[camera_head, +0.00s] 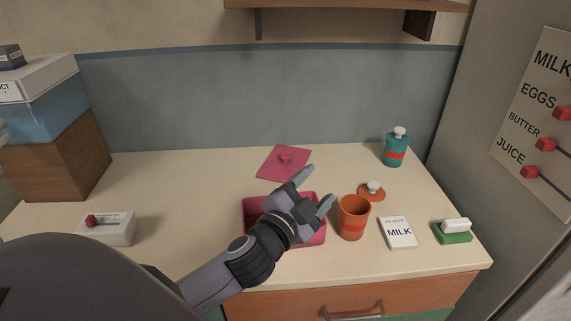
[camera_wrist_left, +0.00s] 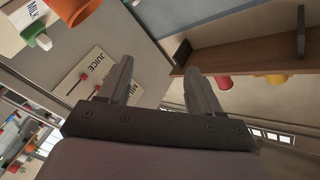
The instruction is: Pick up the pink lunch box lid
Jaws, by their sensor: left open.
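The pink lunch box lid (camera_head: 284,162) lies flat on the counter near the back wall, with a round pink knob in its middle. The open pink lunch box (camera_head: 316,237) stands in front of it, and something brown shows inside. My left gripper (camera_head: 321,188) is open and empty above the lunch box, to the front right of the lid. Its fingers point right and away from the lid. The left gripper also shows in the left wrist view (camera_wrist_left: 163,88), where nothing is between its fingers and the lid is not seen. My right gripper is not in view.
An orange cup (camera_head: 353,218) stands right of the lunch box, with an orange lid (camera_head: 371,191) behind it. A milk card (camera_head: 398,233), a green-and-white block (camera_head: 453,231) and a teal bottle (camera_head: 395,149) are further right. The counter left of the lid is clear.

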